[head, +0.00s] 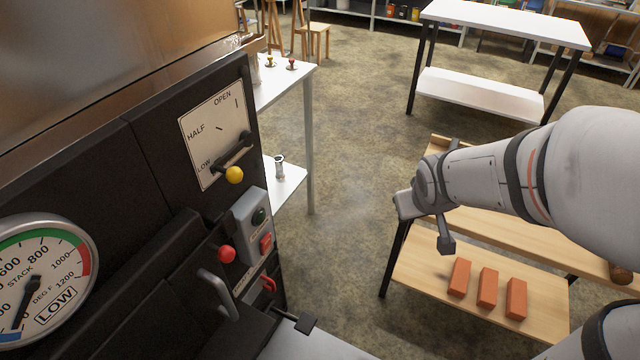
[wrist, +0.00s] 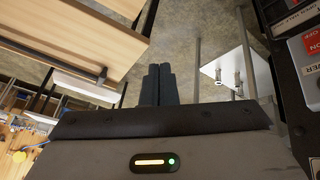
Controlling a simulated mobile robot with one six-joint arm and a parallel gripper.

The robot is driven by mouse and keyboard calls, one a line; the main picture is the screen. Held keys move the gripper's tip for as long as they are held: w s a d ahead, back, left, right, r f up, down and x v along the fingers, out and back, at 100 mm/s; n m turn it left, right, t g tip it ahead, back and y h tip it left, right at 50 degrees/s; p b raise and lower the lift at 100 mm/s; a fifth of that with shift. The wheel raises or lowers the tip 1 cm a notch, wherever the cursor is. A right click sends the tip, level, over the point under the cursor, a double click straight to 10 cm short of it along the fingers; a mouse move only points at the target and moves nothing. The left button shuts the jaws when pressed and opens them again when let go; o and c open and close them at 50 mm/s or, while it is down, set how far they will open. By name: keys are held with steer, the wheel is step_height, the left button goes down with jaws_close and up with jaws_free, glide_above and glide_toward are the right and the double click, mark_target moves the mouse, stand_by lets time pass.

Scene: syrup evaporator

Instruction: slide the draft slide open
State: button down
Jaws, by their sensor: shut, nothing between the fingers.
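The black evaporator front (head: 165,160) fills the left of the head view. A white plate marked LOW, HALF and OPEN (head: 205,125) carries a black lever with a yellow knob (head: 234,175), which sits by LOW. Lower down are a red ball knob (head: 227,254) and a small red handle (head: 268,285) beside a partly hidden label. No readable label tells me which part is the draft slide. My gripper (head: 446,243) hangs well to the right of the front, touching nothing. In the wrist view its fingers (wrist: 158,84) are together and empty.
A switch box (head: 252,225) and a silver door handle (head: 217,293) stick out from the front. A wooden bench (head: 415,275) with three orange bricks (head: 487,287) lies below my arm. A white table (head: 285,80) stands behind the front. Open floor lies between front and bench.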

steer(key=w+a+f+n+t+y+b, duration=0.1)
steer(key=w+a+f+n+y+b, duration=0.3)
steer(key=f, duration=0.7)
steer(key=w+a+f+n+t+y+b, duration=0.15)
steer(key=w+a+f+b, duration=0.45)
steer(key=f, duration=0.6)
steer(key=s+a+f+n+g+y+b, duration=0.1)
steer(key=s+a+f+n+y+b, duration=0.2)
steer(key=a+f+b, duration=0.5)
steer(key=s+a+f+n+g+y+b, duration=0.2)
steer(key=s+a+f+y+b, duration=0.3)
steer(key=f, duration=0.6)
steer(key=w+r+b+x, duration=0.1)
steer(key=x, duration=1.2)
steer(key=shift+a+r+y, duration=0.35)
steer(key=shift+y, duration=0.1)
